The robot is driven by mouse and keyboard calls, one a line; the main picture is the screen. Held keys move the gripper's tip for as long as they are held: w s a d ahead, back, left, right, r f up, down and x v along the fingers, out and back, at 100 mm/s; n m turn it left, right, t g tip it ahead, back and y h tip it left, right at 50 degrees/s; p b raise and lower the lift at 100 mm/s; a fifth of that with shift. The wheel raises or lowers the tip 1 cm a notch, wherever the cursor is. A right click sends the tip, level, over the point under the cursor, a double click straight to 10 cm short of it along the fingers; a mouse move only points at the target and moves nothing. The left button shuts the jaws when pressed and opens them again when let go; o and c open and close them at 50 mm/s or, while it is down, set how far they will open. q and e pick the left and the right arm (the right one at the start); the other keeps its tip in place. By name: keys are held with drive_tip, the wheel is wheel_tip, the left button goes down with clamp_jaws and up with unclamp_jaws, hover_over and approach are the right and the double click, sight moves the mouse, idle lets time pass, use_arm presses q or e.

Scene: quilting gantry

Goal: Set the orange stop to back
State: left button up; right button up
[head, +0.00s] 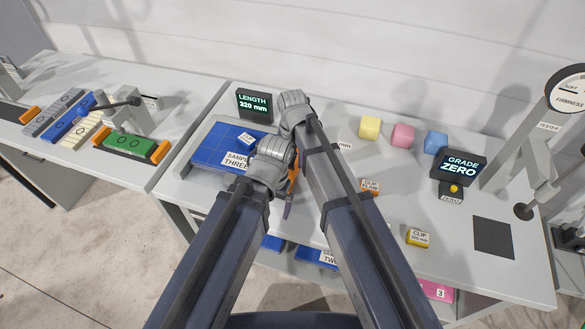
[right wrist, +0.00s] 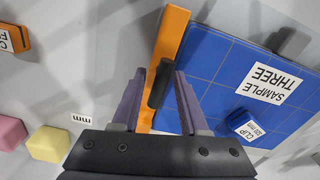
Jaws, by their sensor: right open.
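The orange stop (right wrist: 166,62) is a long bar along the edge of the blue sample THREE (right wrist: 205,70) in the right wrist view, with a black handle (right wrist: 160,84) on it. My right gripper (right wrist: 160,78) is open, its two purple fingers on either side of the handle; whether they touch it I cannot tell.
A length display (head: 254,104) reads 320 mm. Yellow (head: 370,128), pink (head: 403,135) and blue (head: 436,142) blocks stand at the back. A grade display (head: 459,167) reads ZERO. Orange (head: 370,187) and yellow (head: 417,238) clips lie to the right. The bench front right is mostly clear.

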drive_tip(key=shift+f, duration=0.45)
drive_tip(key=shift+c, duration=0.3)
clamp_jaws()
idle(0.9)
